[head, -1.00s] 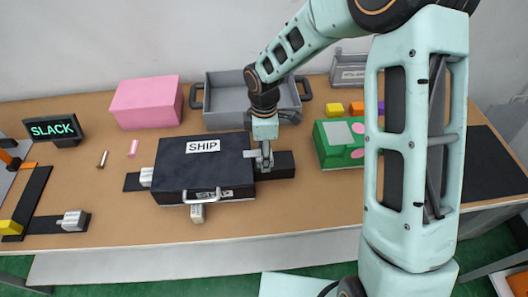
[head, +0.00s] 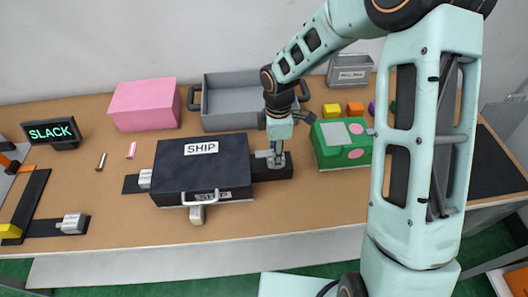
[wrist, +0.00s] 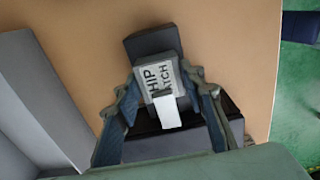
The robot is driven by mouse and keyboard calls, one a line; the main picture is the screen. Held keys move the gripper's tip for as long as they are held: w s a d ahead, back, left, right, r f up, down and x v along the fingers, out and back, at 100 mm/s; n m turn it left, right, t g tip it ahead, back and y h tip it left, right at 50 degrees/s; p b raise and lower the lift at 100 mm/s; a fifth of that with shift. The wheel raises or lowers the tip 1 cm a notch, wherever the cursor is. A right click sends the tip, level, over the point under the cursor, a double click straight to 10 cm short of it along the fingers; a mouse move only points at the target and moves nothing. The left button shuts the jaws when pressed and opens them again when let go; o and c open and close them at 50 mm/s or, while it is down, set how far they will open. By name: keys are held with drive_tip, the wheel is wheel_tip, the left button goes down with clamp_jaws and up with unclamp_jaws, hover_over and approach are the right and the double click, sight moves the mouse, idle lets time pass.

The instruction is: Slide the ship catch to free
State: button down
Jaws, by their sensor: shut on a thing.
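The black SHIP case (head: 185,172) lies closed on the bench with a handle at its front. The ship catch (head: 277,161) is a grey block on a black rail at the case's right side, and its pale tongue (head: 263,153) points left, its tip close to the lid's right edge. My gripper (head: 276,165) is down over the rail and shut on the catch. In the wrist view the labelled block (wrist: 159,77) sits between both fingers, with the tongue (wrist: 167,110) pointing toward the dark case. In the head view the fingers partly hide the block.
A green box (head: 340,146) stands just right of the rail. A grey tray (head: 235,105) and a pink block (head: 143,105) are behind the case. Other small grey catches sit at the case's left (head: 145,179) and front (head: 197,214). A SLACK display (head: 52,131) stands far left.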

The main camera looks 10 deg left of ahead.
drive_tip(key=shift+w+d, duration=0.2)
drive_tip(key=shift+d, duration=0.5)
drive_tip(key=c, duration=1.2)
unclamp_jaws()
drive_tip(key=shift+d, duration=0.1)
drive_tip(key=shift+c, duration=0.2)
drive_tip(key=shift+r, duration=0.15)
wheel_tip(320, 180, up, 12)
